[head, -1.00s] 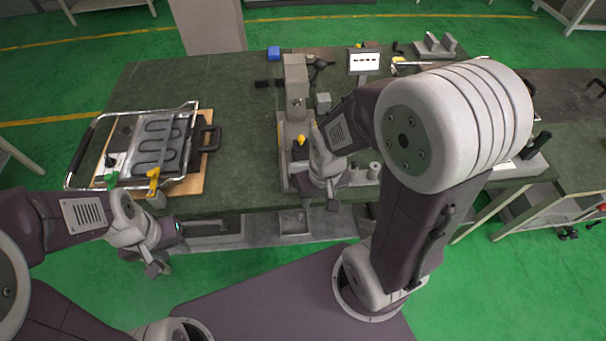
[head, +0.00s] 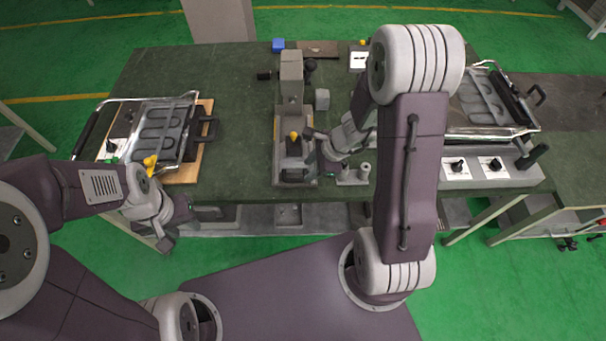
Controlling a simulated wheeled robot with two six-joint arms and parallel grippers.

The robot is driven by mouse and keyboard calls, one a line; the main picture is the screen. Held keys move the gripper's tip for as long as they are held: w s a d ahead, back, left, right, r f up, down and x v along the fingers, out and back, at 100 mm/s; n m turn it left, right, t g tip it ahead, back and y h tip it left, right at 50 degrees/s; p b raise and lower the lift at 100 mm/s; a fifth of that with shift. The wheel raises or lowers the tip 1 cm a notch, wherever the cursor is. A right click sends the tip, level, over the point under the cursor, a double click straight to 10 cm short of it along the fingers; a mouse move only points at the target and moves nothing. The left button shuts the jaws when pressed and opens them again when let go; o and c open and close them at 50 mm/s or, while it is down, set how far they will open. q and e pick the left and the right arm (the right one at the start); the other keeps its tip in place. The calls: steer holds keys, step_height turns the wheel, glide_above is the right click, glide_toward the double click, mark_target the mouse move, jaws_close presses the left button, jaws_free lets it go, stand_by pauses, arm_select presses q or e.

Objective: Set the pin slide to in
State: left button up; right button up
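A grey fixture (head: 283,162) with a tall block (head: 291,70) stands on the green bench in the middle of the head view. A yellow knob (head: 293,136) stands up from the fixture's lower part; it looks like the pin slide's handle, but I cannot read the slide's position. My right gripper (head: 317,158) is just right of the knob, close to the fixture's right side. Its fingers are small and partly hidden by the wrist, and contact is unclear. My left gripper (head: 181,226) hangs in front of the bench's front edge, away from the fixture, with nothing visible in it.
A framed heating element (head: 160,130) lies on a wooden board at the left, and another framed unit (head: 485,100) is at the right. A panel with black knobs (head: 475,168) is in front of it.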

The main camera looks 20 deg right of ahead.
mark_target(297, 179)
steer(key=b+x, duration=0.1)
steer(key=x, duration=0.1)
steer(key=b+x, duration=0.1)
steer(key=x, duration=0.2)
steer(key=b+x, duration=0.1)
steer(key=x, duration=0.2)
steer(key=shift+d+f, duration=0.2)
steer(key=shift+d, duration=0.1)
steer(key=shift+w+a+f+b, duration=0.1)
steer(key=shift+a+f+b, duration=0.2)
steer(key=shift+a, duration=0.1)
steer(key=shift+d, duration=0.15)
steer(key=shift+c, duration=1.2)
jaws_close()
